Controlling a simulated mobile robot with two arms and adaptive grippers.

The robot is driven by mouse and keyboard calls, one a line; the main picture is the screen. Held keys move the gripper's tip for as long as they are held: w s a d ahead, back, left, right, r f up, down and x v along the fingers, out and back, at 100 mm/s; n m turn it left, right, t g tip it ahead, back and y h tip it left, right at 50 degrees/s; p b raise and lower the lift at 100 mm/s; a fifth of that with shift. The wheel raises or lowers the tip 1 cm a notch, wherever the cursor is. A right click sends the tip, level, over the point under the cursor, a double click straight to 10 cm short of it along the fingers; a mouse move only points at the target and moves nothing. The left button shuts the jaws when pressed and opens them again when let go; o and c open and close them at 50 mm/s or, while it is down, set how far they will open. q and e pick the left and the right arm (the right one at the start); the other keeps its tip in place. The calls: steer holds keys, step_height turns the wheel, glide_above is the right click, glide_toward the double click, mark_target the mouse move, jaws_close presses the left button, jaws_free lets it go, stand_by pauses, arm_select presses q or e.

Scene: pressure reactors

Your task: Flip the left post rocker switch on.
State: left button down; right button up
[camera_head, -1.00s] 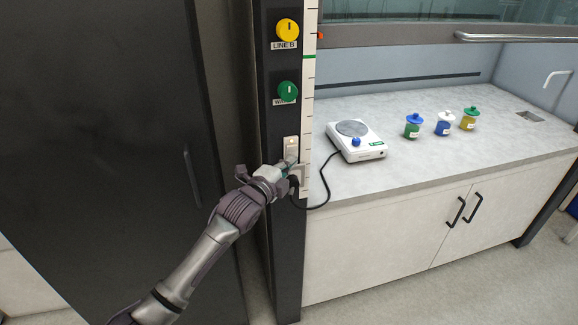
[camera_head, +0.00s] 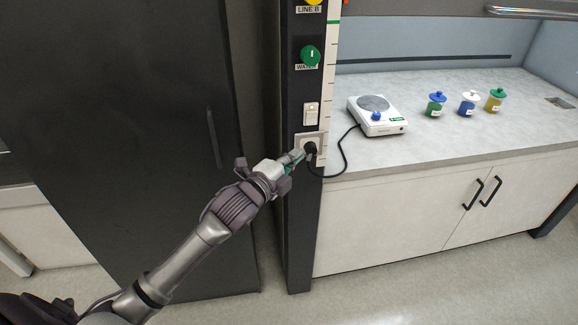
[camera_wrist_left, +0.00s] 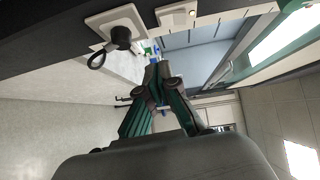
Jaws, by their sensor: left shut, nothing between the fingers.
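The rocker switch (camera_head: 311,114) is a small white plate with a rocker on the dark post (camera_head: 299,215), below the green WATER knob (camera_head: 309,56). It also shows at the top of the left wrist view (camera_wrist_left: 176,17), with a small orange dot near one end. I cannot tell which side of the rocker is pressed. My left gripper (camera_head: 298,156) is shut and empty. It is below and left of the switch, apart from it, in front of the socket's lower left edge. In the left wrist view its fingers (camera_wrist_left: 160,75) are together. My right gripper is not in view.
A socket (camera_head: 322,140) with a black plug (camera_head: 310,148) and cable sits just below the switch. The cable runs to a white hotplate (camera_head: 378,115) on the bench. Several capped jars (camera_head: 468,104) stand farther right. A large dark cabinet (camera_head: 120,120) is left of the post.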

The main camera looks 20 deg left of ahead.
arm_select(q)
steer(key=shift+v, duration=1.2)
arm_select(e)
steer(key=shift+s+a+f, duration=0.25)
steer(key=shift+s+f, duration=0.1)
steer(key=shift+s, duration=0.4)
arm_select(q)
steer(key=shift+d+f, duration=0.1)
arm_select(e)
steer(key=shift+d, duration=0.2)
